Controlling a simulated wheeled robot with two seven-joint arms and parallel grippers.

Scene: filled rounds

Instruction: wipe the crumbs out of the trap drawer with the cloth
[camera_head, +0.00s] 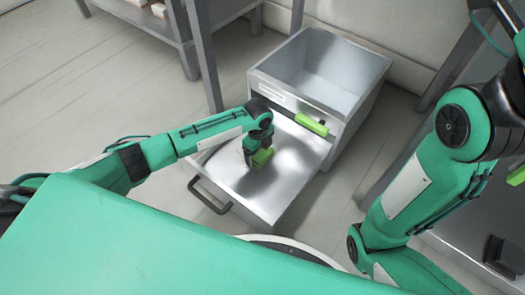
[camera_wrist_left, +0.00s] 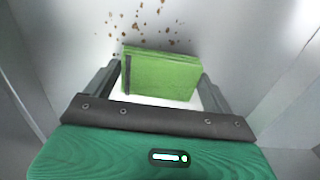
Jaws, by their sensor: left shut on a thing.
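The trap drawer (camera_head: 285,200) is pulled out of a steel cabinet. My left gripper (camera_head: 256,160) is down inside the drawer, over its left part. It is shut on the folded green cloth (camera_head: 263,157). In the left wrist view the cloth (camera_wrist_left: 160,74) sits between the two fingers, low over the pale drawer floor. Brown crumbs (camera_wrist_left: 140,22) lie scattered on the floor just beyond the cloth. I cannot make out the crumbs in the head view. My right arm shows at the right, but its gripper is out of view.
The steel cabinet (camera_head: 358,78) has an open basin on top. A bright green bar (camera_head: 311,124) lies at the cabinet's front, above the drawer's back. The dark drawer handle (camera_head: 208,198) sticks out in front. A grey shelf stand (camera_head: 200,60) is behind left.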

